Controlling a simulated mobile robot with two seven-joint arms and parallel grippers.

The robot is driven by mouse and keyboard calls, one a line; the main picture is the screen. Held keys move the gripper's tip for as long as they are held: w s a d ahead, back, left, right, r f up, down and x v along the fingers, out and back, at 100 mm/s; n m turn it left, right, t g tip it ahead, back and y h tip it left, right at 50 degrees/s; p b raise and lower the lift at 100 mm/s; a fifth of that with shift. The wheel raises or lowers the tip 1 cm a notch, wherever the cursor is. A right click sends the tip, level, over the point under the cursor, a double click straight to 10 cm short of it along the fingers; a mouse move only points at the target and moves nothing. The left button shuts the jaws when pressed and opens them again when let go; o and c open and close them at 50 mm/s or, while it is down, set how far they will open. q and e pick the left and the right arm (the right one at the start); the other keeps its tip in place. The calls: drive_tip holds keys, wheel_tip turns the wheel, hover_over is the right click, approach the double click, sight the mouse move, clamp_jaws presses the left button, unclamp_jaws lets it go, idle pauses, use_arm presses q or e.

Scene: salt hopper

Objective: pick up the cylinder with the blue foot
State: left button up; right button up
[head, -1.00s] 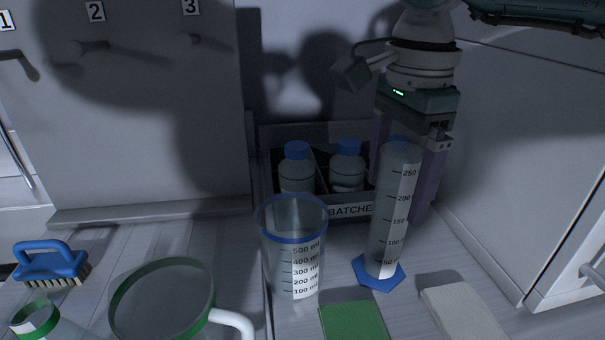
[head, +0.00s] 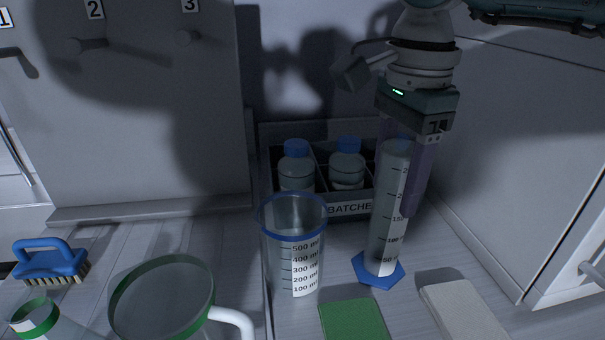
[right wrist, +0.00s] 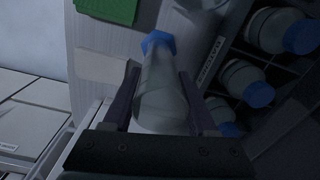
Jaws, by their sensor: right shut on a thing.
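The clear measuring cylinder (head: 380,225) stands upright on its blue six-sided foot (head: 378,271) on the counter, right of the beaker. My right gripper (head: 400,190) comes down from above with its purple fingers on either side of the cylinder and is shut on it. In the right wrist view the cylinder (right wrist: 160,92) lies between the two fingers (right wrist: 160,100), with its blue foot at the far end. The near finger covers part of the printed scale. My left gripper is not in view.
A blue-rimmed beaker (head: 292,270) stands close left of the cylinder. A crate (head: 349,209) of blue-capped bottles is behind. A green pad (head: 353,320) and a pale block (head: 462,308) lie in front. A green-rimmed jug (head: 160,300) and blue brush (head: 50,259) are left.

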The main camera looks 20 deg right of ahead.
clamp_jaws()
drive_tip(key=shift+r, duration=0.15)
